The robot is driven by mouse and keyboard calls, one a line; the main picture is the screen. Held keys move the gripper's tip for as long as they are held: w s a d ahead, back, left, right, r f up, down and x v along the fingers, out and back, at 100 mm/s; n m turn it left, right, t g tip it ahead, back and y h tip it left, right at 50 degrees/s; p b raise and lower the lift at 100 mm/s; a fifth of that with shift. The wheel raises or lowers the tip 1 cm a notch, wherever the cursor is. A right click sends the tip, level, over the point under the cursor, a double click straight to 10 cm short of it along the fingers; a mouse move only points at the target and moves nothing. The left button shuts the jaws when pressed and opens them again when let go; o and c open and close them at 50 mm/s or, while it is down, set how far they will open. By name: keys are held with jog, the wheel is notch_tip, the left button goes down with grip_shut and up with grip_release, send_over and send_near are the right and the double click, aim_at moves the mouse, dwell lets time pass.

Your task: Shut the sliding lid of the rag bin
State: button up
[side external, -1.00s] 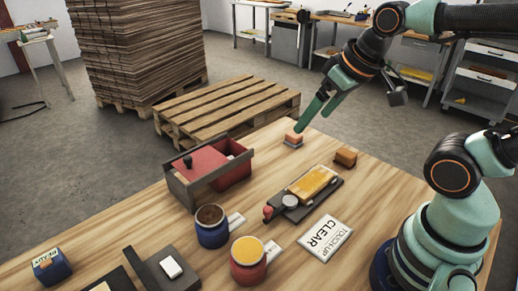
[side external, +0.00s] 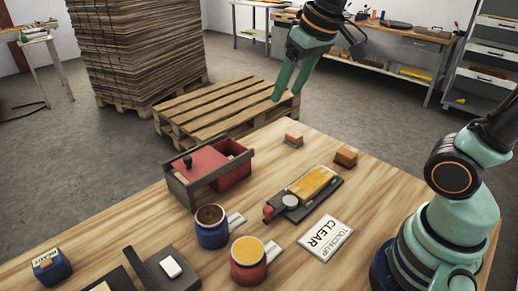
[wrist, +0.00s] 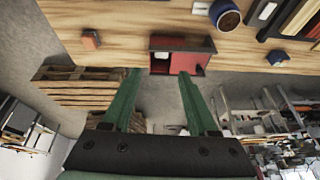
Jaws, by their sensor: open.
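The rag bin (side external: 232,176) is a red box in a dark frame near the table's back left edge. Its red sliding lid (side external: 205,160) has a black knob (side external: 188,161) and covers the left part. The right part is open, with something pale inside. In the wrist view the bin's open part is at the left, and the red lid (wrist: 188,62) at the right. My gripper (side external: 286,95) is open and empty, raised beyond the table's back edge, apart from the bin. Its two green fingers (wrist: 159,74) point toward the bin in the wrist view.
A small orange block (side external: 293,140) and a brown block (side external: 346,157) lie right of the bin. A blue mug (side external: 212,236), a red mug (side external: 248,272) and a dark tray (side external: 284,215) stand in front. A pallet (side external: 215,108) lies on the floor behind.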

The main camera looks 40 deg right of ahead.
jog(key=w+a+r+g, duration=0.1)
jog(key=w+a+r, duration=0.15)
jog(key=w, duration=0.45)
jog(key=m+g, duration=0.2)
jog(key=g, duration=0.1)
send_over(188, 157)
notch_tip(188, 157, down, 9)
notch_tip(188, 157, down, 12)
jog(key=shift+a+r, duration=0.1)
grip_shut()
dwell(0.9)
